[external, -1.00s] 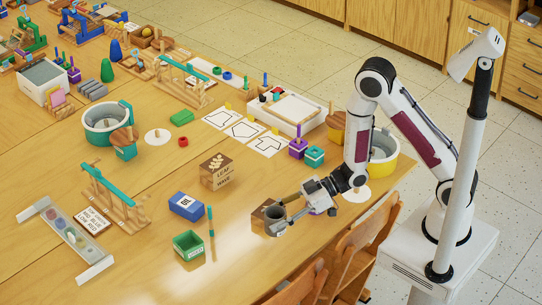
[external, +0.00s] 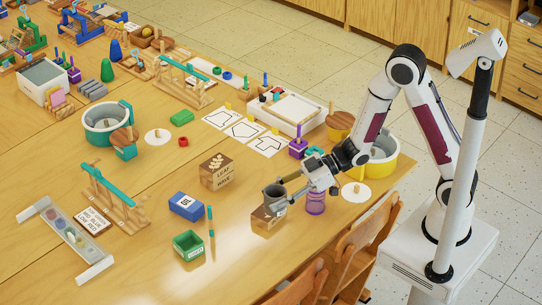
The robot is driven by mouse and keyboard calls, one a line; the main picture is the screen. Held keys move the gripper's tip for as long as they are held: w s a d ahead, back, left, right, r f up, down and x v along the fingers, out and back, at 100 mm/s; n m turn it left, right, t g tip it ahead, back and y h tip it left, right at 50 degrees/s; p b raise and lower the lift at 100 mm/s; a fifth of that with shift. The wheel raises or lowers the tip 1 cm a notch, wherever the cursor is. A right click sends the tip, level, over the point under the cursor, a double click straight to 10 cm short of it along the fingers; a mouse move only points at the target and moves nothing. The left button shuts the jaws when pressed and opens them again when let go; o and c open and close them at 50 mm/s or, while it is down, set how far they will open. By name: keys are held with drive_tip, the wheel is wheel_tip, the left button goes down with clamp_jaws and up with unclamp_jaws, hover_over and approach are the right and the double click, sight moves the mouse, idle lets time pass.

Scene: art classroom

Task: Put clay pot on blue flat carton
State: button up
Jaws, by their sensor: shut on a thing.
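A dark grey pot (external: 272,191), which I take for the clay pot, is held upright by my gripper (external: 284,194). My gripper is shut on its right side. In the picture the pot is just above a small brown box (external: 264,219), and whether they touch is hard to tell. The blue flat carton (external: 184,204), with a white label, lies on the table to the left of the pot. Its top looks bare.
A green open bin (external: 187,245) and a thin teal stick (external: 211,221) stand near the blue carton. A brown printed box (external: 216,171) is behind. A purple jar (external: 315,204) stands below my wrist. Chairs (external: 360,245) line the table's right edge.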

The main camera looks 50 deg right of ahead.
drive_tip(key=shift+w+r, duration=0.1)
drive_tip(key=shift+r, duration=0.75)
drive_tip(key=shift+w+a+f, duration=0.15)
drive_tip(key=shift+w+a, duration=0.05)
drive_tip(key=shift+w, duration=0.5)
drive_tip(key=w+a+m+t+h, duration=0.1)
drive_tip(key=w+a, duration=0.2)
drive_tip(key=w, duration=1.1)
drive_tip(key=w+a+m+t+h, duration=0.1)
drive_tip(key=w+a+m+t, duration=0.1)
drive_tip(key=w, duration=1.2)
hover_over(192, 206)
drive_tip(key=shift+f, duration=2.4)
drive_tip(key=shift+f, duration=3.15)
drive_tip(key=shift+d+f, duration=0.1)
drive_tip(key=shift+f, duration=1.75)
